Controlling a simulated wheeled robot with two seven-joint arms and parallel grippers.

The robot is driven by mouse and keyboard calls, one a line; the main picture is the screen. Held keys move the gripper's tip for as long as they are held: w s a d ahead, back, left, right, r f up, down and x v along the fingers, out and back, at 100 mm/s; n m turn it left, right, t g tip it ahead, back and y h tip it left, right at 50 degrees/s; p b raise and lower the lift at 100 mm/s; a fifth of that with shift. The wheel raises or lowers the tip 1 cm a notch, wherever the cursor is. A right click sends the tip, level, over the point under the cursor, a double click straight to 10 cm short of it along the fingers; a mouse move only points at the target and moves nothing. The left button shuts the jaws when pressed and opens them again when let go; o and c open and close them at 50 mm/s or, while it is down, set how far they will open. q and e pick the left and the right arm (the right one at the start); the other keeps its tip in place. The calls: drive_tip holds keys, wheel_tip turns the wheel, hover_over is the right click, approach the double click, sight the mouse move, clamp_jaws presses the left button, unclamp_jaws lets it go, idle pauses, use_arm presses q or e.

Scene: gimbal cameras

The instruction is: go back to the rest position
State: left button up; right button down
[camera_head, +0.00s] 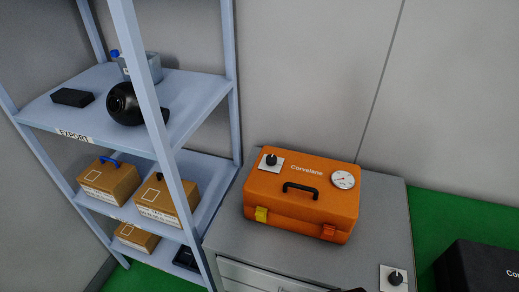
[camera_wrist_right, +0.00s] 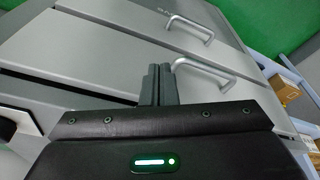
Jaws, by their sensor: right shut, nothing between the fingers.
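My right gripper (camera_wrist_right: 158,72) shows in the right wrist view with its two dark fingers together and nothing between them. It is in front of a grey drawer cabinet (camera_wrist_right: 95,70) with silver handles. Whether it touches the cabinet cannot be told. My left gripper is not in view. In the head view, small dark shapes at the bottom edge are too cut off to identify.
An orange case (camera_head: 300,213) sits on the grey cabinet (camera_head: 225,232). A shelf rack (camera_head: 205,100) at left holds cardboard boxes (camera_head: 108,183) and a black round object (camera_head: 123,104). A black case (camera_head: 478,272) stands at right. Green floor (camera_head: 440,215) shows beyond the cabinet.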

drive_tip(key=s+f+b, duration=0.1)
drive_tip(key=s+f, duration=0.2)
drive_tip(key=f, duration=0.5)
drive_tip(key=s+d+f+g+b, duration=0.1)
drive_tip(key=s+f, duration=0.2)
drive_tip(key=f, duration=0.5)
drive_tip(key=s+f+b, duration=0.1)
drive_tip(key=s+f, duration=0.2)
drive_tip(key=f, duration=0.5)
drive_tip(key=s+d+f+b, duration=0.2)
drive_tip(key=s+d+f, duration=0.1)
drive_tip(key=s+f, duration=0.8)
drive_tip(key=s, duration=0.3)
drive_tip(key=shift+f+g, duration=0.2)
drive_tip(key=shift+g, duration=0.2)
drive_tip(key=shift+n, duration=0.3)
